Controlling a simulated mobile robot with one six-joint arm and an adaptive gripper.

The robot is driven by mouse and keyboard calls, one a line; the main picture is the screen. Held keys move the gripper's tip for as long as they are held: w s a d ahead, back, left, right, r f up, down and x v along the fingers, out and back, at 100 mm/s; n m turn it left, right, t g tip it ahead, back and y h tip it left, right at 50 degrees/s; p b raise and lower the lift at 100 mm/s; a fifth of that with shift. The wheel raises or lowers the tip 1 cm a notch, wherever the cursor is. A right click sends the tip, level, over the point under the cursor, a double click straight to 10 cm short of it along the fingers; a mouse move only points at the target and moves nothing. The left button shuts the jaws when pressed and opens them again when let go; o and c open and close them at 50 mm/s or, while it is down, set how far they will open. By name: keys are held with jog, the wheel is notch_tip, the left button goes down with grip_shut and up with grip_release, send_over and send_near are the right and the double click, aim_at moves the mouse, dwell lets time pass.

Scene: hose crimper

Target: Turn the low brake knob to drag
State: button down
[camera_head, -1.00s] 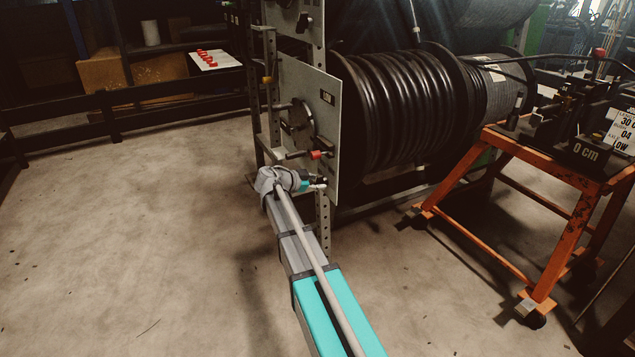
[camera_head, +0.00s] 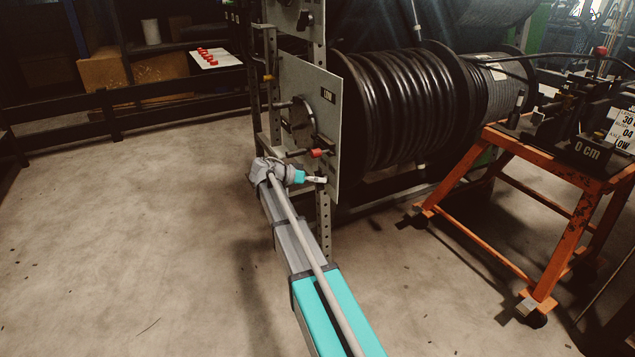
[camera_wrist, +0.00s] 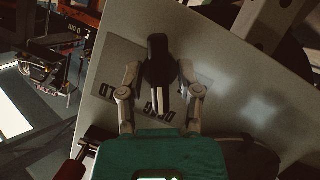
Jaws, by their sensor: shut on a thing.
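The low brake knob (camera_wrist: 157,48) is a black bar-shaped knob with a white line on its near end. It stands out from a grey panel, which also shows in the head view (camera_head: 297,90). In the wrist view my gripper (camera_wrist: 159,69) has one finger on each side of the knob and is shut on it. In the head view my gripper (camera_head: 318,180) is at the panel's lower edge, and the knob cannot be made out there. Upside-down dark lettering (camera_wrist: 160,116) lies on the panel by the knob, partly hidden by my gripper.
A red-ended crank handle (camera_head: 316,153) sticks out just above my gripper. A hose reel (camera_head: 400,110) stands behind the panel. An orange cart (camera_head: 560,240) is on the right. The floor (camera_head: 130,240) on the left is clear.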

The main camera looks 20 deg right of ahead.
dwell(0.3)
jog(key=c, duration=0.6)
grip_release()
